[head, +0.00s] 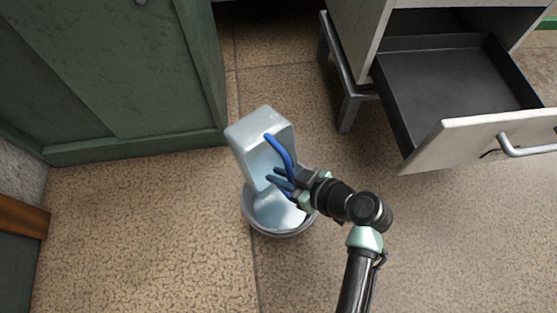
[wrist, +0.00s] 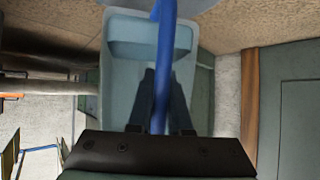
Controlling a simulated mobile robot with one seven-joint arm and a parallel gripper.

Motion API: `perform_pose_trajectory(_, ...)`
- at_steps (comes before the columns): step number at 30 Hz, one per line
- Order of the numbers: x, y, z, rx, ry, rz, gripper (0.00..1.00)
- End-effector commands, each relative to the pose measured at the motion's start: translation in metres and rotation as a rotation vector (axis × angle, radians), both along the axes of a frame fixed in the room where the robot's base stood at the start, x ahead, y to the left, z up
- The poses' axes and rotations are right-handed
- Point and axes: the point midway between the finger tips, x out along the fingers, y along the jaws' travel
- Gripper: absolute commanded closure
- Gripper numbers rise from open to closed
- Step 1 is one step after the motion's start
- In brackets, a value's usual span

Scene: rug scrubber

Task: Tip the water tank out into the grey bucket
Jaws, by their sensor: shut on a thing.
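The water tank (head: 247,140) is a pale blue-grey translucent box with a blue handle (head: 278,152). In the head view it is held tilted above the grey bucket (head: 280,232), which stands on the floor. The tank's lower end overlaps the bucket's opening in the picture. My gripper (head: 276,180) is shut on the tank's blue handle. The wrist view shows the handle (wrist: 163,60) running between my fingers, with the tank (wrist: 120,80) behind it. The bucket's inside looks pale and shiny; I cannot tell whether water is in it.
A green cabinet (head: 110,80) stands at the upper left. An open dark drawer (head: 450,85) with a pale front sticks out at the upper right, beside a grey metal leg (head: 348,100). The tan floor (head: 150,230) is clear to the left of the bucket.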

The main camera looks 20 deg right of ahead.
Motion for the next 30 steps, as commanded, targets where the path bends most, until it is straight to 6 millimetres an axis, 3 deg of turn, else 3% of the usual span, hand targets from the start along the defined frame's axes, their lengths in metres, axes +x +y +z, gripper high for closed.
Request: perform_pose_trajectory(30, -0.010, -0.003, -0.001, 0.032, -0.141, 0.000, 1.00)
